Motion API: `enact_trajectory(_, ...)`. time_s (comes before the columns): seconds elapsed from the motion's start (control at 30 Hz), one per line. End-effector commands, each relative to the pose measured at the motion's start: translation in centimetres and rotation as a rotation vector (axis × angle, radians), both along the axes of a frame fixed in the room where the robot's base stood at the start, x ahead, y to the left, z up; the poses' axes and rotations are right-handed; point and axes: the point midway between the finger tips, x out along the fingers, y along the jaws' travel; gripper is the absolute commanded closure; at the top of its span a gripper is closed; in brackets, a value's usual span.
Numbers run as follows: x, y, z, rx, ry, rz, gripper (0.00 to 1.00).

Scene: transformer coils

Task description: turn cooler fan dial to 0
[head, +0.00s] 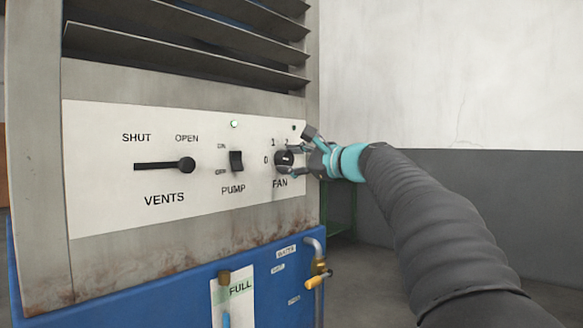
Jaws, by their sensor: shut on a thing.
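The fan dial (284,158) is a black round knob with a light pointer mark, at the right end of the white control panel (100,215) in the head view. The numbers 0, 1 and 2 show around its left and top, and FAN is printed below it. The pointer's exact setting is too small to read surely. My gripper (291,159) reaches in from the right and is shut on the fan dial, with one finger above it and one below. The gripper hides the dial's right side.
Left of the dial are the black pump switch (236,161) and the vents slider (187,165), its knob under OPEN. Slatted vents (190,58) are above the panel. A brass tap (319,267) sticks out below, on the blue base (150,290).

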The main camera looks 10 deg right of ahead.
Motion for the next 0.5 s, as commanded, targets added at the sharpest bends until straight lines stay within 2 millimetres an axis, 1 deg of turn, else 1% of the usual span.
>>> enact_trajectory(0.2,-0.01,0.03,-0.05,-0.085,-0.063,0.0,0.88)
enact_trajectory(0.5,-0.03,0.04,0.09,-0.134,-0.099,0.0,0.88)
